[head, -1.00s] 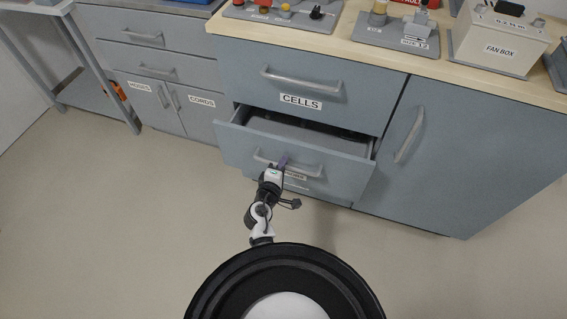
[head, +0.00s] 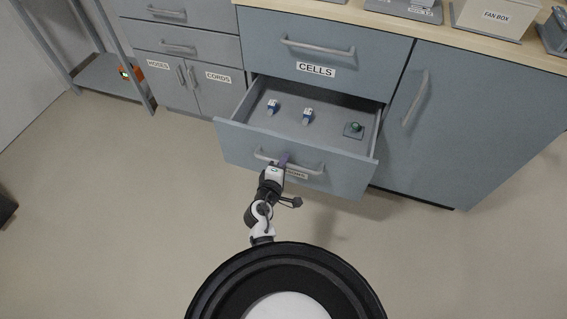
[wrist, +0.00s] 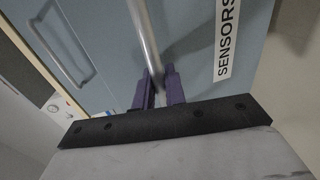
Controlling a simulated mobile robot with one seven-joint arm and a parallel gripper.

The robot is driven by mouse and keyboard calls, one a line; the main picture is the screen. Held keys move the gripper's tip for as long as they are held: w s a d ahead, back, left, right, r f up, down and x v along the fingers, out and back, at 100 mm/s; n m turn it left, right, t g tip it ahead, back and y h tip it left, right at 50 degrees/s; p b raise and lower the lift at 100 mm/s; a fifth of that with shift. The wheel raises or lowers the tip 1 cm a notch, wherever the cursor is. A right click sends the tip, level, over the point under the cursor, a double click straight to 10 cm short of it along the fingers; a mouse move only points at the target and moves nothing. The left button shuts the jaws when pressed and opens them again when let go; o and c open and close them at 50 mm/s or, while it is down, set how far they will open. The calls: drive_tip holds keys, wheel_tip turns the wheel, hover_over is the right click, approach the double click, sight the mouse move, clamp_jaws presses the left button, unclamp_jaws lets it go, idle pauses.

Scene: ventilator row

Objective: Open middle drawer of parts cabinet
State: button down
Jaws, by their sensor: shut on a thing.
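The parts cabinet's middle drawer (head: 232,142) is pulled well out below the drawer labelled CELLS (head: 345,75), which is closed. Its front has a bar handle (head: 318,171) and a label, partly hidden in the head view, that reads SENSORS (wrist: 226,42) in the wrist view. My gripper (head: 283,160) is shut on the handle; its purple fingers (wrist: 159,88) stand on both sides of the bar in the wrist view. Inside the drawer lie two small blue-and-white parts (head: 272,107) (head: 308,116) and a grey plate with a green knob (head: 354,129).
A closed cabinet door (head: 430,120) is to the right of the drawer. Drawers and doors labelled HOSES (head: 158,65) and CORDS (head: 218,76) are at the left. A FAN BOX (head: 490,18) stands on the worktop.

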drive_tip(key=shift+s+a, duration=0.1)
drive_tip(key=shift+s, duration=0.25)
drive_tip(key=c, duration=1.5)
unclamp_jaws()
